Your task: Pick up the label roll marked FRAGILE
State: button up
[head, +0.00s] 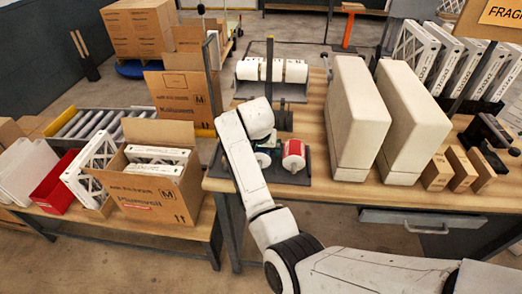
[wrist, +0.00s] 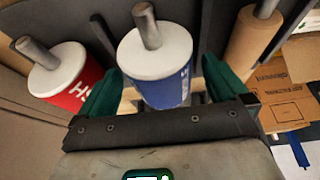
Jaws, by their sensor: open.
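In the wrist view, a blue roll (wrist: 170,92) with a white top and a grey spindle stands between the two green fingers of my gripper (wrist: 162,88). The fingers are apart, one on each side of it; whether they touch it I cannot tell. Its lettering is at the edge and unreadable. A red roll (wrist: 76,95) with partly visible white letters stands to the left; it also shows in the head view (head: 293,160). A brown roll (wrist: 250,45) is at the right. I cannot read FRAGILE on any roll. In the head view my arm hides the blue roll.
Two large cream blocks (head: 358,115) stand right of the rolls on the wooden workbench (head: 315,183). Three white rolls (head: 272,70) sit on a rack behind. Small brown boxes (head: 460,170) are at the right. An open carton (head: 150,195) stands on a lower bench at left.

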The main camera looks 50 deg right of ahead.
jog(key=shift+x, duration=0.9)
jog(key=c, duration=1.2)
jog(key=shift+r, duration=0.1)
jog(key=shift+c, duration=0.5)
